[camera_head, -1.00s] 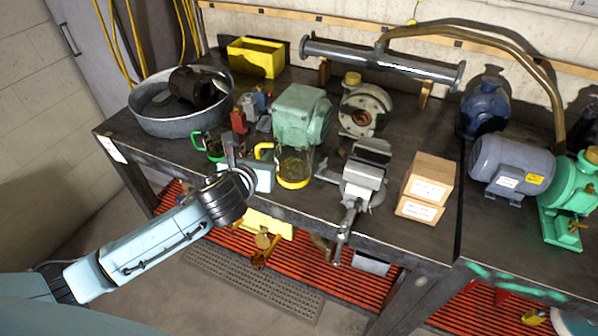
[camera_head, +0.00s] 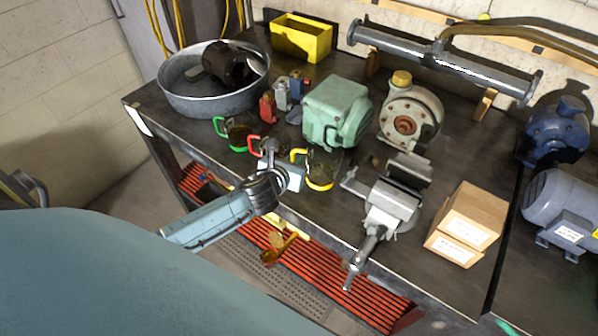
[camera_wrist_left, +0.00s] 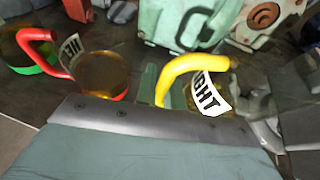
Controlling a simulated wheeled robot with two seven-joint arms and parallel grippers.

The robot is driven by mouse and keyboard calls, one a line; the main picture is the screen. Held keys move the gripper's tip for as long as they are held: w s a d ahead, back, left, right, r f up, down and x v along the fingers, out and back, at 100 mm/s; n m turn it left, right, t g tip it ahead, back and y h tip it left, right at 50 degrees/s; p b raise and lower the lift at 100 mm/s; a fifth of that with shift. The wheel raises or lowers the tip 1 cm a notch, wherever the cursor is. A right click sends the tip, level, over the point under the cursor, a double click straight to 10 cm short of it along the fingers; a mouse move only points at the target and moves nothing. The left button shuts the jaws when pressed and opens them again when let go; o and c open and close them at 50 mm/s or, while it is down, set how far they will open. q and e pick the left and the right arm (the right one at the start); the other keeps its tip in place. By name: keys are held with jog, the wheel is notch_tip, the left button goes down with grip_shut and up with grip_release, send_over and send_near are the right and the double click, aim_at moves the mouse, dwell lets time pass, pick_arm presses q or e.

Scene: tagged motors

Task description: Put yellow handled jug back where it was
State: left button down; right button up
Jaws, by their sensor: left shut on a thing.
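The yellow-handled jug (camera_head: 320,172) is a clear jug with a yellow base, near the bench's front edge, in front of the green motor. Its handle (camera_wrist_left: 188,66) and a white tag with black letters ending "GHT" (camera_wrist_left: 210,95) show in the left wrist view. My left gripper (camera_head: 289,169) is at the jug's left, shut on its handle; the fingers are mostly hidden. I cannot tell whether the jug touches the bench. A red-handled jug (camera_wrist_left: 100,72) and a green-handled jug (camera_wrist_left: 35,55) stand to its left. My right gripper is out of view.
A grey vise (camera_head: 392,205) is close on the jug's right. The green motor (camera_head: 335,112) and a flanged pump (camera_head: 410,118) stand behind. Cardboard boxes (camera_head: 468,220) are farther right, a metal tub (camera_head: 215,98) at left.

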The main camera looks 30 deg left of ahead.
pick_arm(q)
jog(key=shift+w+f+b, duration=0.1)
jog(key=shift+f+b, duration=0.5)
jog(key=shift+f, duration=1.4)
jog(key=c, duration=1.5)
grip_release()
jog(key=shift+f, duration=0.15)
